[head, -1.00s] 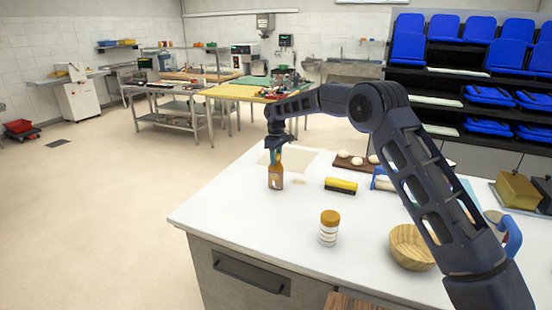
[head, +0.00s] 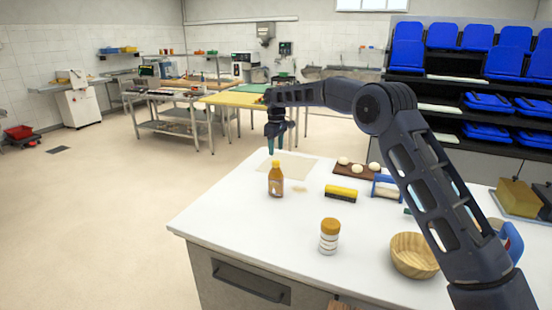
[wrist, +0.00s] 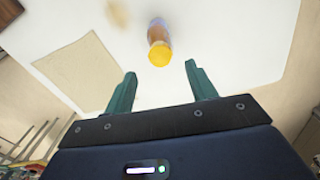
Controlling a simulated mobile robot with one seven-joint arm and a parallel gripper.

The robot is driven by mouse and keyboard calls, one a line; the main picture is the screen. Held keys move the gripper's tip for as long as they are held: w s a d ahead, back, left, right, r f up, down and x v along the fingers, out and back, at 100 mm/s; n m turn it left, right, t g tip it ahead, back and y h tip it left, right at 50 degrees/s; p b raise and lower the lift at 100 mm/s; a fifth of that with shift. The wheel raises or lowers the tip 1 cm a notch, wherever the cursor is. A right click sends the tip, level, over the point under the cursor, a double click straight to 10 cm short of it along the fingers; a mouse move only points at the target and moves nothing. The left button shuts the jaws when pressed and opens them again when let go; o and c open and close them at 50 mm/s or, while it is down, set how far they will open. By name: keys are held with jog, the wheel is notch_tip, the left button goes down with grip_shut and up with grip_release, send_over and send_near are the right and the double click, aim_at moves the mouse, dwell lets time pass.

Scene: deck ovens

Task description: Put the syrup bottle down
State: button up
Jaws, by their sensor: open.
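The syrup bottle (head: 276,181), amber with a yellow-orange cap, stands upright on the white worktop (head: 215,215) near its left side. In the wrist view the bottle (wrist: 158,45) shows cap-first, beyond the fingertips and between their lines. My gripper (head: 275,149) is above and behind the bottle in the head view, apart from it. In the wrist view its two green fingers (wrist: 161,80) are spread wide with nothing between them.
A beige sheet (head: 290,163) lies behind the bottle. A yellow-and-black brush (head: 341,194), a board with dough balls (head: 352,172), a jar with an orange-brown lid (head: 329,237) and a wooden bowl (head: 412,257) stand to the right. The worktop's left front is clear.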

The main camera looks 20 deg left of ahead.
jog(key=shift+r, duration=1.7)
jog(key=w+d+r+m, duration=0.2)
jog(key=d+r, duration=0.3)
jog(key=d, duration=0.5)
jog(key=w+d+r+m, duration=0.1)
jog(key=d+r, duration=0.5)
jog(key=d, duration=0.3)
jog(key=s+d+r+m+t, duration=0.1)
jog(key=s+d+r+m, duration=0.15)
jog(key=d, duration=0.85)
jog(key=s+d+r+m+t, duration=0.1)
jog(key=s+d+r+m, duration=0.2)
jog(key=d, duration=0.8)
jog(key=s+d+m+t, duration=0.1)
jog(key=s+d+m, duration=0.1)
jog(key=s+d, duration=0.65)
jog(key=s+d+m, duration=0.1)
jog(key=s+d, duration=0.4)
jog(key=d, duration=0.6)
jog(key=s+d+f+m, duration=0.2)
jog(key=s+d+f, duration=0.3)
jog(key=s, duration=0.3)
jog(key=s+d+f+m+t, duration=0.1)
jog(key=s+d+f+m, duration=0.1)
jog(key=s+d+f, duration=0.3)
jog(key=s, duration=0.3)
jog(key=shift+s+d+f+m+t, duration=0.2)
jog(key=shift+s+d+m+t, duration=0.05)
jog(key=shift+s+m+t, duration=0.1)
